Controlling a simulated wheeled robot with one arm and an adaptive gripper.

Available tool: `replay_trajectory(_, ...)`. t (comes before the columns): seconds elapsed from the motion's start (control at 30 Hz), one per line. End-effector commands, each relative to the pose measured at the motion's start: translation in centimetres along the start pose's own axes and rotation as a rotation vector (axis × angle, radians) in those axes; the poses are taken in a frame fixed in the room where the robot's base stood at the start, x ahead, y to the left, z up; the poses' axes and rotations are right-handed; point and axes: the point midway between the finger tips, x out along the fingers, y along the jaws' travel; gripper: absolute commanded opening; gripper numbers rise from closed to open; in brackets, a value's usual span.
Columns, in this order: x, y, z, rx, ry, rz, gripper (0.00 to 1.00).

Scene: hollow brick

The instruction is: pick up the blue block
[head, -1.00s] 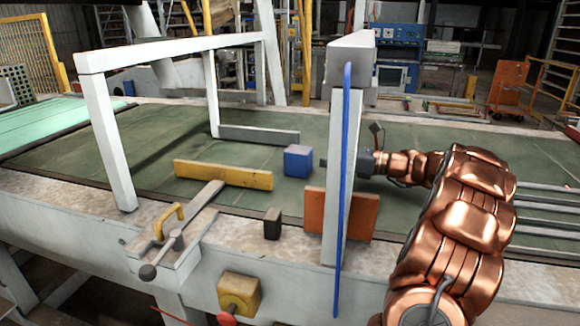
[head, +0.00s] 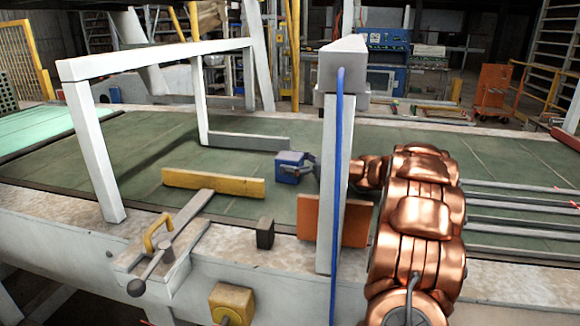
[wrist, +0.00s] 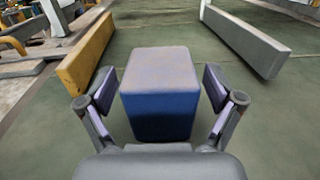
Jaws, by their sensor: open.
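The blue block (head: 290,168) sits on the green belt (head: 130,165), behind the right end of the yellow bar. My gripper (head: 297,168) reaches it from the right, passing behind the white post. In the wrist view the blue block (wrist: 162,95) stands upright between the two open fingers of my gripper (wrist: 160,95). A gap shows on each side, so neither finger appears to touch it. The post hides part of my wrist in the head view.
A yellow bar (head: 213,183) and a grey bar (head: 248,141) lie on either side of the block. A white post (head: 333,190) with a blue cable and an orange plate (head: 308,216) stand in front of my arm. A small dark block (head: 265,232) is on the near ledge.

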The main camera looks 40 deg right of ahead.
Motion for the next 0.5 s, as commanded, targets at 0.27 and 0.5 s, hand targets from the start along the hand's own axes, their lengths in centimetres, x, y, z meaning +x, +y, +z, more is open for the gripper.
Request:
replay_trajectory(0.27, 0.45, -0.05, -0.01, 0.000, 0.000, -0.002, 0.92)
replay_trajectory(0.5, 0.43, -0.06, 0.00, -0.001, 0.000, -0.002, 0.73)
